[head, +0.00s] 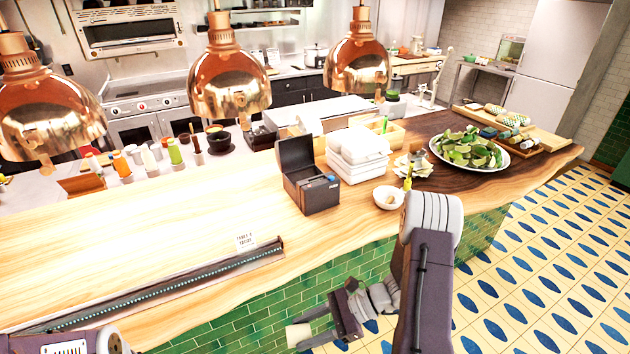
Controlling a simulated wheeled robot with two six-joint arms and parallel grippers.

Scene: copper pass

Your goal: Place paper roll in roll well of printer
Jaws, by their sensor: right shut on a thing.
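The printer (314,196) is a dark box on the wooden counter, left of the white stacked boxes. Its lid (294,152) stands raised, and the roll well lies between the lid and the front part; its inside is hard to make out. My right gripper (308,328) is low in front of the counter, below and apart from the printer. It is shut on a small whitish thing, seemingly the paper roll (298,335), partly hidden by the fingers. Of my left arm only a part shows at the bottom left; its gripper is out of view.
White stacked boxes (358,154) stand right of the printer, with a small white bowl (389,198) in front of them. A plate of limes (469,150) is further right. Copper lamps (224,90) hang above. A dark rail (170,288) lies along the front; the counter left of the printer is mostly clear.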

